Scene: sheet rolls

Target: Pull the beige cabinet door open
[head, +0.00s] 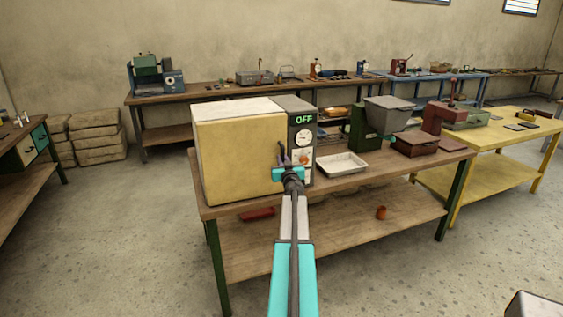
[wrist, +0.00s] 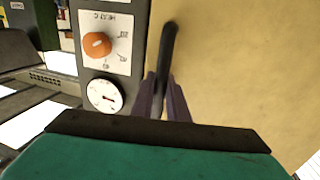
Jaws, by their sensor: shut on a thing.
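The beige cabinet (head: 240,108) stands on the brown workbench. Its door (head: 235,155) faces me and looks shut, level with the grey control panel (head: 302,125) on its right. The door also fills the right of the wrist view (wrist: 245,70). A dark bar handle (wrist: 168,50) is on the door, along the edge by the panel. My gripper (head: 291,160) is at this handle. In the wrist view its two fingers (wrist: 164,95) are closed around the bar. The lower part of the handle is hidden between the fingers.
A white tray (head: 342,165) lies right of the cabinet on the workbench (head: 390,187). A grey hopper machine (head: 389,112) stands beyond it.

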